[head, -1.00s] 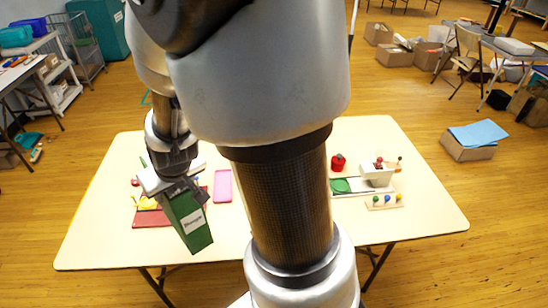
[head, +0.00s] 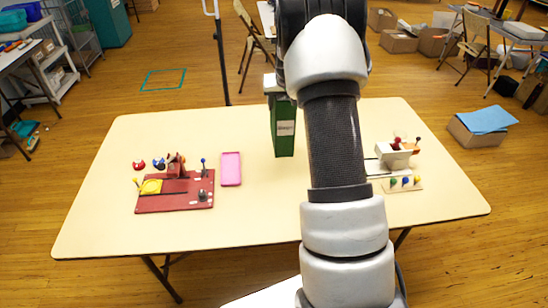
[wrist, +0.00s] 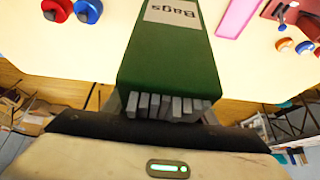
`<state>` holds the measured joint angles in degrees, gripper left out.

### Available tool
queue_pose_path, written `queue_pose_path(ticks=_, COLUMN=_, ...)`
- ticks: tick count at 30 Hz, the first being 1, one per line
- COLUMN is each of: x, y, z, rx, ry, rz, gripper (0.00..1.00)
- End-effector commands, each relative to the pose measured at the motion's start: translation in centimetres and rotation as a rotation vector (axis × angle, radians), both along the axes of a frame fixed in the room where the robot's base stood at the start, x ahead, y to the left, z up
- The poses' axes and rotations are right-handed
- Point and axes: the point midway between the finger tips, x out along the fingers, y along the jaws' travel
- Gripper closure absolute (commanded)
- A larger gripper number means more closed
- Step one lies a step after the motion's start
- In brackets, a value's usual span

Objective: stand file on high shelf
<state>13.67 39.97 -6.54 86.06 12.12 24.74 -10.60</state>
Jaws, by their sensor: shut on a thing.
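The green file (head: 284,143) hangs from my gripper (head: 278,90) in the head view, roughly upright, over the far middle of the cream table (head: 250,218). It carries a white label. In the wrist view the file (wrist: 168,62) is gripped at its near end by my gripper (wrist: 165,108), and its label reads "Bags". The grip is partly hidden by my arm in the head view. I cannot make out a high shelf for certain; a white shelf unit (head: 62,78) stands at the far left.
A red board (head: 175,203) with small parts and a pink tray (head: 231,169) lie on the table's left half. A white machine-like object (head: 397,158) and a peg board (head: 405,184) are at the right. A dark pole and chair (head: 252,48) stand behind the table.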

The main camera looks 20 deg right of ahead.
Motion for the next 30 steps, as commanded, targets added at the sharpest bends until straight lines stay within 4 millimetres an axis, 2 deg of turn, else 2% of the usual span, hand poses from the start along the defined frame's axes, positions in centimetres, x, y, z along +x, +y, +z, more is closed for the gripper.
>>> queue_pose_path(ticks=3, x=0.4, y=-0.6, z=-1.6, rx=0.001, ry=0.001, rz=-0.005, gripper=1.00)
queue_pose_path(ticks=9, x=0.3, y=-0.6, z=-5.0, rx=0.003, ry=-0.001, rz=-0.007, gripper=1.00)
queue_pose_path(ticks=17, x=0.4, y=-0.6, z=-7.1, rx=0.000, ry=-0.002, rz=-0.004, gripper=1.00)
queue_pose_path(ticks=22, x=0.4, y=-0.5, z=-9.5, rx=0.001, ry=-0.001, rz=-0.005, gripper=1.00)
queue_pose_path(ticks=30, x=0.5, y=-0.6, z=-9.9, rx=-0.001, ry=-0.005, rz=-0.005, gripper=1.00)
